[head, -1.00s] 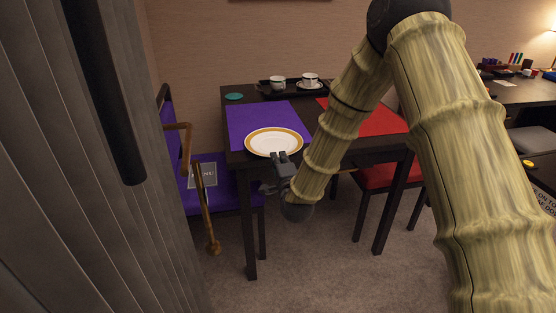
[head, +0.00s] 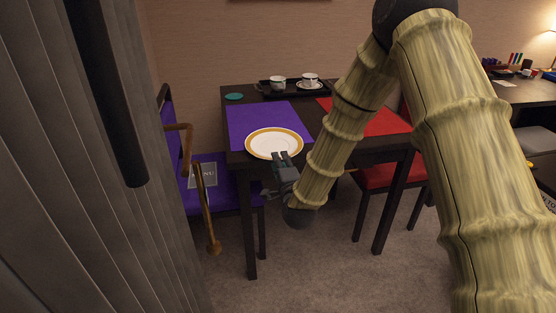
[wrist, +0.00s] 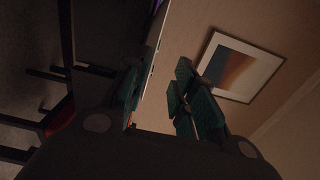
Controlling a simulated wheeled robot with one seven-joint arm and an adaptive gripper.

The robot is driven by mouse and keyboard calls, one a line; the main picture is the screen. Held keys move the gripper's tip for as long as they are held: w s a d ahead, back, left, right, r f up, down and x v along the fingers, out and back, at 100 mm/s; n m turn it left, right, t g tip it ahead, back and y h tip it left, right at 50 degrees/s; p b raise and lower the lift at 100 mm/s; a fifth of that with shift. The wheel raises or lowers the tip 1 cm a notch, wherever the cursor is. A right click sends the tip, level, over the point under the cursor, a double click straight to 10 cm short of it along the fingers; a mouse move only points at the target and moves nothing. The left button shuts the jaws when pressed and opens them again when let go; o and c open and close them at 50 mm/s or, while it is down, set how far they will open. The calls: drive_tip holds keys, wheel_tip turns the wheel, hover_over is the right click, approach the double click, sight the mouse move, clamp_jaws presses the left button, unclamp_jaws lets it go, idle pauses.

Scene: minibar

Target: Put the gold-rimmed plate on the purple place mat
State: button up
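The white gold-rimmed plate (head: 273,142) lies flat over the near part of the purple place mat (head: 262,115). Its front rim reaches past the mat's near edge, close to the table's front edge. My gripper (head: 282,156) is at the plate's front rim, with fingertips overlapping that rim in the head view. In the wrist view, my gripper (wrist: 160,92) has its fingers spread apart. The plate (wrist: 151,68) shows there as a thin edge between them, nearer the left finger, with a clear gap to the right finger.
A black tray (head: 262,92) with cups stands at the table's back. A red mat (head: 385,122) is to the right. A purple chair (head: 225,187) with a menu is at the left, and a red chair (head: 372,178) is below.

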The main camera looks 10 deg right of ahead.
drive_tip(key=s, duration=1)
drive_tip(key=s+f+n+g+y, duration=0.1)
drive_tip(key=s+f+n+g, duration=0.3)
drive_tip(key=s+f, duration=0.55)
drive_tip(key=s+f+n+g, duration=0.4)
drive_tip(key=f, duration=1)
drive_tip(key=s+d+f+n+g, duration=0.1)
drive_tip(key=s+f+n+g, duration=0.2)
drive_tip(key=s, duration=0.6)
drive_tip(key=s+d+f+n+g, duration=0.2)
drive_tip(key=s+f+n+g, duration=0.1)
drive_tip(key=s+f, duration=0.4)
drive_tip(key=s+d+f+n+g+h, duration=0.1)
drive_tip(key=s+d+f+n+g, duration=0.1)
drive_tip(key=s, duration=1)
wheel_tip(320, 180, down, 3)
drive_tip(key=shift+s+n+g, duration=0.35)
drive_tip(key=shift+n+g, duration=0.45)
drive_tip(key=shift+g, duration=0.2)
drive_tip(key=shift+o, duration=0.8)
